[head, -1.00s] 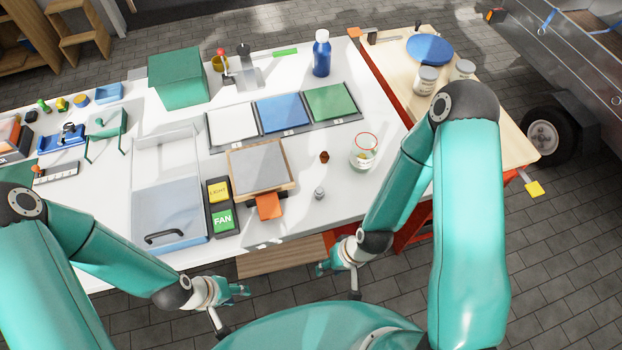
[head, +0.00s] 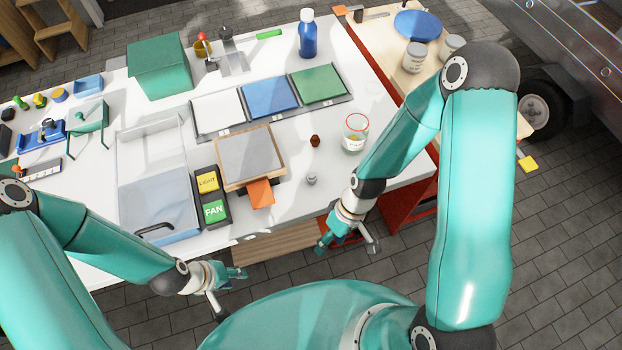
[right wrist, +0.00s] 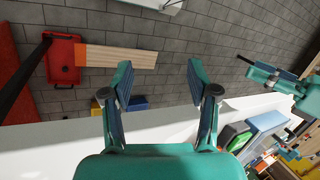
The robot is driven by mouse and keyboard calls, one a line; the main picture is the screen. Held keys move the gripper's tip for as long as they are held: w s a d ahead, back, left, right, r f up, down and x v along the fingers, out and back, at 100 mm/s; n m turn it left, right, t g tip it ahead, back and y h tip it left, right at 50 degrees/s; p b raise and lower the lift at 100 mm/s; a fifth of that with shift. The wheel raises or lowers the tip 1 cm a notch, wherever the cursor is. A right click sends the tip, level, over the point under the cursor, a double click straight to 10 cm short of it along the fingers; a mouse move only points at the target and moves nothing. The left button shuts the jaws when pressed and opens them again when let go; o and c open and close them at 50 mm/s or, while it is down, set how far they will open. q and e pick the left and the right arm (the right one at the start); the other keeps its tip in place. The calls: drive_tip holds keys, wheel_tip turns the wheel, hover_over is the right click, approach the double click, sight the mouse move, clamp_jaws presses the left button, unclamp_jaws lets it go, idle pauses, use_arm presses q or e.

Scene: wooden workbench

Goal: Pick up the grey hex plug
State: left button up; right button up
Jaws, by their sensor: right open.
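The small grey hex plug (head: 312,179) stands on the white bench top, near its front edge, right of the orange tab. I cannot make it out in the right wrist view. My right gripper (head: 326,243) is in front of the bench edge, nearer to me than the plug and apart from it. In the right wrist view my right gripper (right wrist: 160,76) is open, with only floor between its fingers. My left gripper (head: 240,272) hangs in front of the bench, left of the right one; its finger gap is too small to judge.
A brown hex piece (head: 315,141) and a red-rimmed glass jar (head: 355,134) stand behind the plug. A wood-framed grey pad (head: 250,157) and the LIGHT/FAN switch box (head: 211,196) lie to its left. Bare bench top surrounds the plug.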

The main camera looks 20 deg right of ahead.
drive_tip(key=w+d+r+n+t+b, duration=0.1)
drive_tip(key=w+d+r+n+b, duration=0.3)
drive_tip(key=w, duration=0.5)
drive_tip(key=n+t+h+b, duration=0.15)
drive_tip(key=t+b, duration=0.25)
drive_tip(key=b, duration=0.5)
approach(312, 175)
drive_tip(key=shift+y, duration=0.25)
drive_tip(key=x, duration=0.5)
drive_tip(key=shift+s+d+f, duration=0.1)
drive_tip(key=shift+d+f, duration=0.2)
drive_tip(key=shift+d, duration=0.1)
drive_tip(key=shift+x, duration=2.65)
drive_tip(key=shift+a+r, duration=0.1)
drive_tip(key=shift+a, duration=0.05)
clamp_jaws()
